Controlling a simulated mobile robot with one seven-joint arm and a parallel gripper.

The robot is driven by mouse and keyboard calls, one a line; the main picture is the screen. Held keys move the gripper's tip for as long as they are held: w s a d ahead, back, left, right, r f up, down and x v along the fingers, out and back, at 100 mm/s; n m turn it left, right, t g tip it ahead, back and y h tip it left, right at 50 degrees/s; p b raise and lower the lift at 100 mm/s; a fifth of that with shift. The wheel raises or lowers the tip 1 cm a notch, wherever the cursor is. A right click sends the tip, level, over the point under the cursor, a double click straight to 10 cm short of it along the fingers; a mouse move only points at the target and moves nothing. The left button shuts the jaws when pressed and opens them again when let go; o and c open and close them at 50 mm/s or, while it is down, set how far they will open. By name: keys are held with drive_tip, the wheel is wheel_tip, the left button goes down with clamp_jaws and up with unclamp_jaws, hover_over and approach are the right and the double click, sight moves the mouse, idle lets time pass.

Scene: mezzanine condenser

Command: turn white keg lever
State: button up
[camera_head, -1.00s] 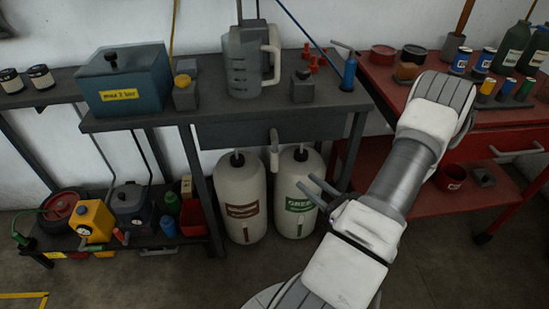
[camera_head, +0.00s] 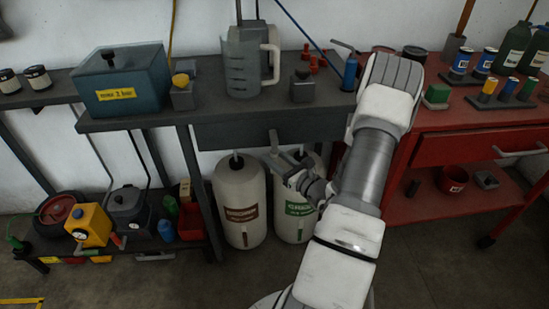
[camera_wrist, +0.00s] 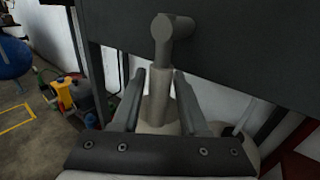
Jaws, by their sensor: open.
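A pale grey lever (camera_head: 273,139) sticks out from the dark front panel under the bench top, above two white kegs. One keg (camera_head: 239,203) has a brown label; the other keg (camera_head: 293,222) has a green label and is partly hidden by my arm. My gripper (camera_head: 284,158) is open just below the lever, in front of the keg tops. In the wrist view the lever (camera_wrist: 163,45) shows a rounded end and a downward stem. My two fingers (camera_wrist: 159,76) flank the stem's lower part in the picture; I cannot tell whether they touch it.
The dark bench (camera_head: 200,122) carries a blue box (camera_head: 122,82) and a grey jug (camera_head: 245,62). A red cart (camera_head: 440,155) stands right, behind my arm. A low shelf (camera_head: 130,252) with several cans and tools stands left. The floor in front is clear.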

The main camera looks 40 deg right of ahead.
clamp_jaws()
idle(1.4)
